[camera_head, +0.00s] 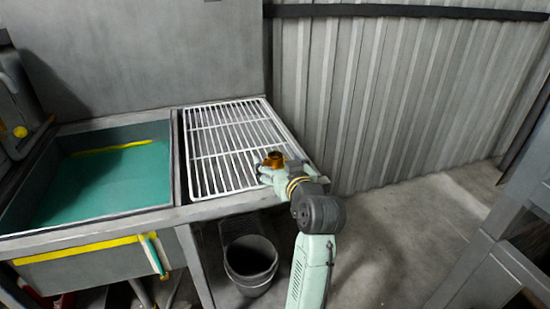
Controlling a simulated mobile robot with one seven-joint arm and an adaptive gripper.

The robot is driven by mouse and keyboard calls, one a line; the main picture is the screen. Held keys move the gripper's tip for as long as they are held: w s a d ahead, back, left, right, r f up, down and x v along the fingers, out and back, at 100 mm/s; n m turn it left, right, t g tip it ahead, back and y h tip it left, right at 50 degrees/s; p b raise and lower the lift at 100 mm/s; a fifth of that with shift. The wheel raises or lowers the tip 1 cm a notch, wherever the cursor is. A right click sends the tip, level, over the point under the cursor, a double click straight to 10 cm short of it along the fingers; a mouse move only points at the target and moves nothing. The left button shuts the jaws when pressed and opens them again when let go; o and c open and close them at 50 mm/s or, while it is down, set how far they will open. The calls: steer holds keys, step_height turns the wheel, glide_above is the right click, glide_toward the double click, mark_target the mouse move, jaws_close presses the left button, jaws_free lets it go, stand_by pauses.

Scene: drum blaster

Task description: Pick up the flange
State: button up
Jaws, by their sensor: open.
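The flange (274,158) is a small brass-orange ring-shaped piece near the right front part of the white wire rack. My gripper (268,170) is pale green and reaches in from the lower right, right at the near side of the flange. The gripper is open. Its fingers are small here and partly hide the lower part of the flange, so I cannot tell whether they touch it.
The white rack (228,139) lies on a metal counter. A sink with green liquid (100,183) is at the left. A dark bucket (250,262) stands below the counter. A corrugated wall (400,90) stands behind. Open floor (400,235) lies to the right.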

steer(key=shift+x, duration=0.95)
steer(key=shift+r, duration=0.1)
steer(key=c, duration=1.9)
